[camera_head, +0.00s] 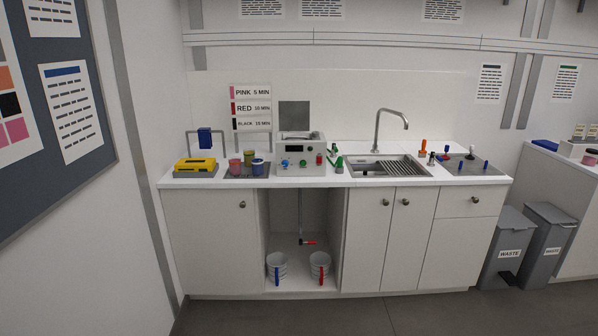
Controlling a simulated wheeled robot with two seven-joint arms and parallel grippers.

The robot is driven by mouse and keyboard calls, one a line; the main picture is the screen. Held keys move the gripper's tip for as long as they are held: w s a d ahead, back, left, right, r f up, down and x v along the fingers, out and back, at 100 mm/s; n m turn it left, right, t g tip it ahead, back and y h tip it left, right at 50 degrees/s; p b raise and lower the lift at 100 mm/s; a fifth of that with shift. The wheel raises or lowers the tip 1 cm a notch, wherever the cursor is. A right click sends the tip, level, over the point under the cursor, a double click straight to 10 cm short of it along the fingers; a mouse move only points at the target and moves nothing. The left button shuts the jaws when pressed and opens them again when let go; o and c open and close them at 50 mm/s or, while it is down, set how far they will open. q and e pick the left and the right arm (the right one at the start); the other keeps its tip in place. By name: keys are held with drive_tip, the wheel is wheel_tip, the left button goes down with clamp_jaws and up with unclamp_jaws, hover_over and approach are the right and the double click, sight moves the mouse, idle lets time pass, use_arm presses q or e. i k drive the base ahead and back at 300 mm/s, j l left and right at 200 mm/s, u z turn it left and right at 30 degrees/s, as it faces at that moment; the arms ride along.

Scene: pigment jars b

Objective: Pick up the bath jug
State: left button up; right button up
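No vessel carries a readable label naming it the bath jug, so I cannot tell which it is. Two white ribbed vessels stand in the open bay under the counter: one with a blue strip (277,263) on the left, one with a red strip (319,263) on the right. Neither of my grippers is in view.
A yellow-topped device (195,167) sits at the counter's left end. A sink (388,167) with a tall faucet (391,126) is right of centre. Small coloured items stand on a grey tray further right. Two waste bins (506,247) stand on the floor at right.

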sight(320, 262)
drive_tip(key=i+j+z, duration=0.15)
drive_tip(key=i, duration=0.4)
drive_tip(key=i+j+z, duration=0.15)
drive_tip(key=i, duration=0.4)
drive_tip(key=i+j+z, duration=0.15)
drive_tip(key=i, duration=0.4)
